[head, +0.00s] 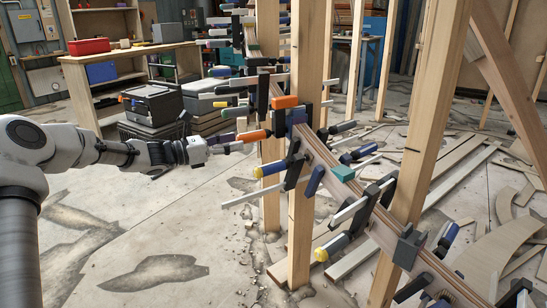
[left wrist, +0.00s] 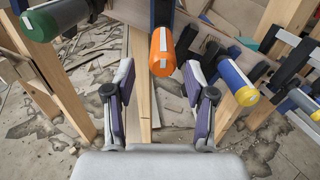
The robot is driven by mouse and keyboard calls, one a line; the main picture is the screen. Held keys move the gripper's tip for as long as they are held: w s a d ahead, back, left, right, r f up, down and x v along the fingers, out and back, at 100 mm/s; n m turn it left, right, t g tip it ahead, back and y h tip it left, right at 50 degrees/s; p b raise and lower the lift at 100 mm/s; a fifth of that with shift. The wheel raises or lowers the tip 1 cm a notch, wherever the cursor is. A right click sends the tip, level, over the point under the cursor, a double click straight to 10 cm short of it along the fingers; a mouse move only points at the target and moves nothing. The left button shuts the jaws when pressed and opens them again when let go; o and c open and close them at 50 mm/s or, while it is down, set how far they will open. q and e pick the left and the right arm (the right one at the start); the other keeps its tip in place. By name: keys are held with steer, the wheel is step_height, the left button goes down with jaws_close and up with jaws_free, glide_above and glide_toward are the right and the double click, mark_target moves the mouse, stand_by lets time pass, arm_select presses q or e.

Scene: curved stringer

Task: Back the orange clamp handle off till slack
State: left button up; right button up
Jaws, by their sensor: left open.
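The orange clamp handle (head: 252,136) points out toward the left from the curved stringer (head: 330,160). In the left wrist view the orange handle (left wrist: 162,52) shows end-on, with a pale stripe along its side. My left gripper (head: 233,144) is just left of the handle's free end in the head view. In the left wrist view its two purple-and-grey fingers (left wrist: 160,74) are spread apart, one to each side below the handle, with a gap to it. Nothing is held. My right gripper is not in view.
A green-handled clamp (left wrist: 42,25) and a blue-and-yellow-handled clamp (left wrist: 237,82) flank the orange one. Several more clamps line the stringer. Wooden posts (head: 305,200) stand close by. A workbench (head: 85,70) and black cases (head: 152,104) stand behind. The floor at left is open.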

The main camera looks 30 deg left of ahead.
mark_target(252, 136)
arm_select(q)
steer(key=b+x, duration=0.1)
steer(key=x, duration=0.5)
steer(key=shift+d+r+b, duration=0.1)
steer(key=shift+r+b, duration=0.1)
steer(key=shift+b, duration=0.1)
steer(key=shift+d+r, duration=0.1)
steer(key=shift+r, duration=0.1)
jaws_close()
